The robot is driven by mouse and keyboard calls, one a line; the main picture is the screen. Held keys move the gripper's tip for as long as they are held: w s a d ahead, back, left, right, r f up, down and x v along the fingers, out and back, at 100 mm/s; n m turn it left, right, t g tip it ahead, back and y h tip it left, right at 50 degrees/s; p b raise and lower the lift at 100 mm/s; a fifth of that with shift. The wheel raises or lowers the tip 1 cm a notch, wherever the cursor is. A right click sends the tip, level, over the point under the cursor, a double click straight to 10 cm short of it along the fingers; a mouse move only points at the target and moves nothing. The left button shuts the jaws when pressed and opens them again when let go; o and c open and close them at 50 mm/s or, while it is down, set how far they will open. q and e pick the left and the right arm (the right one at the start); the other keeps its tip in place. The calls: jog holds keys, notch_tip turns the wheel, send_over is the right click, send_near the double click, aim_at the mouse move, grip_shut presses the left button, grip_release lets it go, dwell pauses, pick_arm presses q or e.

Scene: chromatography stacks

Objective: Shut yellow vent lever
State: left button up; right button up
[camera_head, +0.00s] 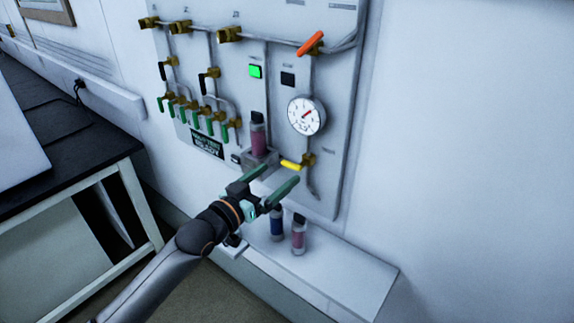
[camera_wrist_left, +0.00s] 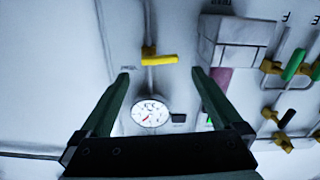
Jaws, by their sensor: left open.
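The yellow vent lever (camera_head: 291,164) is on the wall panel, below and left of the round gauge, on a brass valve (camera_head: 308,160). Its handle lies roughly crosswise to the vertical pipe. In the left wrist view the yellow lever (camera_wrist_left: 159,59) shows ahead, between and beyond the fingertips. My left gripper (camera_head: 275,178) is open and empty, just below and left of the lever in the head view. Its two green fingers also frame the left wrist view (camera_wrist_left: 158,75). The fingers appear apart from the lever. My right gripper is not in view.
A pink-filled column (camera_head: 258,140) stands in a grey holder left of the lever. The gauge (camera_head: 306,115) and an orange lever (camera_head: 310,43) are above. Several green levers (camera_head: 196,121) are at left. Two bottles (camera_head: 299,236) stand on the white shelf (camera_head: 345,278); its right part is bare.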

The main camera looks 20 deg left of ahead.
aim_at(290, 165)
pick_arm(q)
jog(key=shift+x, duration=2.5)
jog(key=shift+c, duration=0.2)
jog(key=c, duration=1.3)
jog(key=shift+r+m+p, duration=0.1)
jog(key=shift+m+p, duration=0.4)
jog(key=shift+m, duration=0.2)
jog(key=o, duration=1.3)
jog(key=shift+o, duration=0.2)
jog(key=shift+s, duration=0.15)
jog(key=b+v, duration=0.1)
jog(key=v, duration=1.1)
jog(key=shift+s, duration=0.15)
jog(key=shift+a, duration=0.1)
